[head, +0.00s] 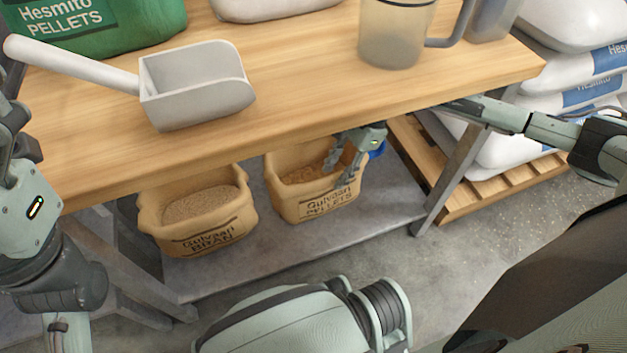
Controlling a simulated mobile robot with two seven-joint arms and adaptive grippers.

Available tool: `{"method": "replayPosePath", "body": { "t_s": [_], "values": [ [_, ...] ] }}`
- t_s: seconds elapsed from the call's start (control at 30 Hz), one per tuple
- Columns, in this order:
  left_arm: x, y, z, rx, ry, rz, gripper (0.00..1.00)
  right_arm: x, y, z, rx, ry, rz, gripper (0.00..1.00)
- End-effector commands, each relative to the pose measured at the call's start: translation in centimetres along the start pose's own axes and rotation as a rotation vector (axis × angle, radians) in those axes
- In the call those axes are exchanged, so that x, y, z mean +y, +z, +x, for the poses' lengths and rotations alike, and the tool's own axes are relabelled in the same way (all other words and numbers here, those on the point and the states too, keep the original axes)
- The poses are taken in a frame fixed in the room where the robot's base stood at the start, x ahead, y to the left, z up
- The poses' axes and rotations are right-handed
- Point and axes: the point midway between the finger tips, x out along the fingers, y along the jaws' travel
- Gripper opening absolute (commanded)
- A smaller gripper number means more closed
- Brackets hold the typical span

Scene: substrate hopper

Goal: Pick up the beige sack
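Two open beige sacks stand on the lower shelf under the table. The right one (315,200), with brown contents, is marked "Gulvaari PELLETS". My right gripper (337,168) reaches in under the table edge at the right sack. Its fingers are spread apart, pointing down at the sack's right rim and opening. I cannot tell if they touch it. My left gripper (14,125) is at the left picture edge beside the table, partly cut off, with its fingers unclear.
The wooden table (300,90) overhangs the grey shelf (300,245). On it are a white scoop (195,85), a green sack (95,20) and a clear jug (395,35). A metal leg (447,180) and a pallet (500,190) with white sacks stand at right.

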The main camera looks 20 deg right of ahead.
Motion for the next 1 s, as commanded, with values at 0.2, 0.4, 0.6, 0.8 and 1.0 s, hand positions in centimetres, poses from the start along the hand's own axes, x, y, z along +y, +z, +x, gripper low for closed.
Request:
{"method": "replayPosePath", "body": {
  "t_s": [0.2,0.4,0.6,0.8,1.0],
  "values": [
    [0.1,-0.5,0.0,0.032,0.010,-0.004,0.90,0.3,-0.8,2.0,0.025,0.015,-0.011,0.36],
    [0.2,-0.3,0.0,0.036,0.020,-0.002,0.90,0.2,-0.8,3.7,0.023,0.013,-0.011,0.36],
    [0.3,-0.2,0.0,0.049,0.038,0.003,0.90,0.3,-0.9,6.8,0.022,0.012,-0.009,0.36],
    [0.3,-0.1,0.3,0.053,0.046,0.005,0.90,0.3,-0.8,7.7,0.023,0.011,-0.009,0.36],
    [0.3,-0.1,0.3,0.053,0.046,0.005,0.90,0.3,-0.8,7.7,0.023,0.011,-0.010,0.25]
  ]
}}
